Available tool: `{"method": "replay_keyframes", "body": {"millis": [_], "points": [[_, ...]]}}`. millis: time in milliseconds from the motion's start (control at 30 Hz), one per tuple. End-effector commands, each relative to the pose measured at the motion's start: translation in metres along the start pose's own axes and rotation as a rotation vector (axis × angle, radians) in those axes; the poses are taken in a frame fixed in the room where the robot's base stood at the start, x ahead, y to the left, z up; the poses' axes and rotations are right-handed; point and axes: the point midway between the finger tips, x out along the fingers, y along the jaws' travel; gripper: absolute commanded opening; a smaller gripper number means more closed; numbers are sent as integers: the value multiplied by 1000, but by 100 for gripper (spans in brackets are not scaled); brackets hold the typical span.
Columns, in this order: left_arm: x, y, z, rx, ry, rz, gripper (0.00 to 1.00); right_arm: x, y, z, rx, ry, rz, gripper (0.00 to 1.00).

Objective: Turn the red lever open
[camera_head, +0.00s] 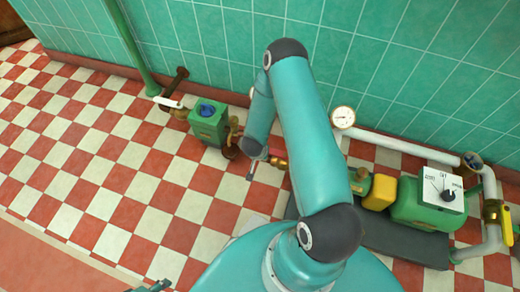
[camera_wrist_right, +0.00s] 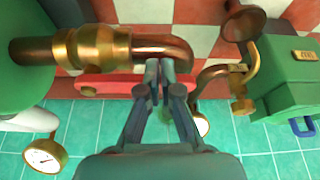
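The red lever (camera_wrist_right: 108,84) lies across the right wrist view, with a round brass pivot at its left end, under a copper pipe. A dark tip at the bottom edge of the head view seems to be my left gripper (camera_head: 152,287), mostly cut off.
A green box with a blue handle (camera_head: 208,121) stands left of the lever. A gauge (camera_head: 343,117), yellow block (camera_head: 379,191), green tank (camera_head: 428,205) and white dial plate (camera_head: 444,190) are on the right. The checkered floor (camera_head: 120,170) at left is clear.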

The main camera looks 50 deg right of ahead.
Motion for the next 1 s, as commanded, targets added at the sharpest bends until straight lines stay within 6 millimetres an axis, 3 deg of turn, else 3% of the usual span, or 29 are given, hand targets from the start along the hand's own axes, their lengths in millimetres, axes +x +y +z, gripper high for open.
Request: {"method": "replay_keyframes", "body": {"millis": [167,433,500,700,1000], "points": [[0,0,0,0,0,0,40,-2,-8,-2,-8,18,-9,0],[-1,0,0,-1,0,0,40,-14,-12,37,-7,1,-1,0],[-13,4,0,-1,0,0,40,-36,-12,32,-2,4,-3,0],[-29,10,0,0,1,0,40,-79,-12,33,-1,2,-2,0],[-39,14,0,0,1,0,40,-111,-11,34,1,1,0,0]]}}
